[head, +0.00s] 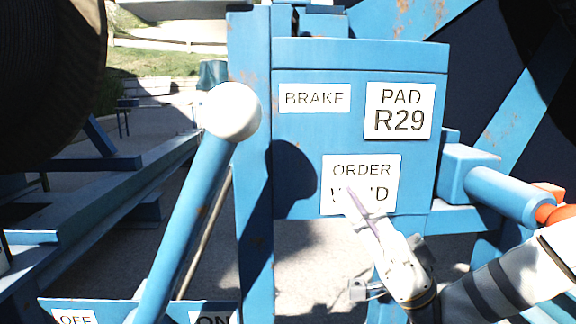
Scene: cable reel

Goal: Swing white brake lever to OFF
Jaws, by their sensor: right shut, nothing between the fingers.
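The brake lever is a blue rod (190,215) with a round white knob (231,110) on top. It leans to the right, its knob up near the left edge of the blue panel. Its lower end passes between an OFF label (75,317) on the left and an ON label (212,318) on the right; the pivot is out of view. My right gripper (355,200) is shut and empty, in front of the ORDER sign (362,170), well to the right of and below the knob. It does not touch the lever. My left gripper is not in view.
The blue panel (310,58) also bears BRAKE (315,98) and PAD R29 (400,110) signs. A blue cylinder with an orange end (553,214) juts out at right. A dark reel (50,80) fills the upper left. Open space lies left of the lever above blue rails (110,215).

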